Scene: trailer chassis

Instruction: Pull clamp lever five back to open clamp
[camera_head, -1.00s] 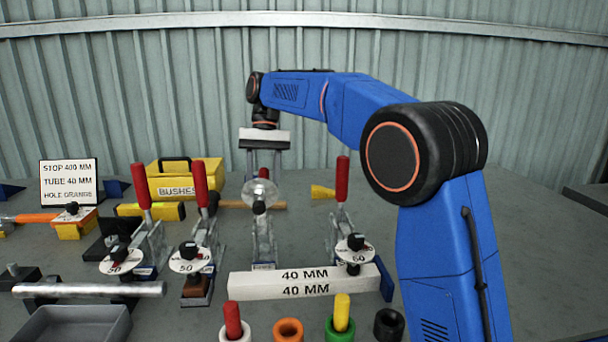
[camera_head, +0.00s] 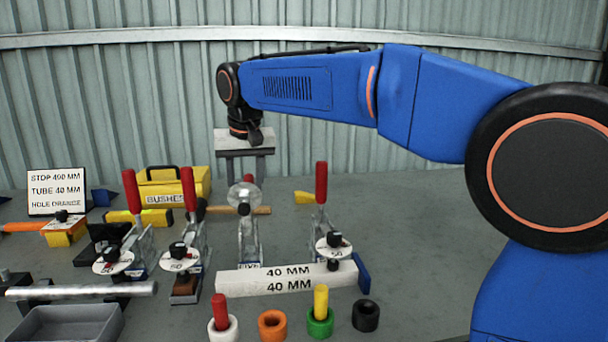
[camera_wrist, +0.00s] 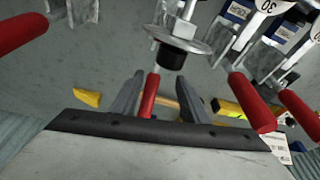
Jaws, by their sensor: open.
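The middle clamp (camera_head: 248,240) has a small label at its foot that seems to read FIVE. Its arm is raised, with the round disc (camera_head: 243,195) up high; the disc also shows in the wrist view (camera_wrist: 178,45). My gripper (camera_head: 246,165) is above and behind this clamp, fingers pointing down. In the wrist view the open fingers (camera_wrist: 158,88) stand either side of the red lever; I cannot tell whether they touch it.
Clamps with upright red levers stand left (camera_head: 189,188) and right (camera_head: 321,182). A white 40 MM block (camera_head: 290,280) lies in front, with several coloured bushes nearer. A yellow BUSHES bin (camera_head: 172,187) stands at back left. The table's right side is fairly clear.

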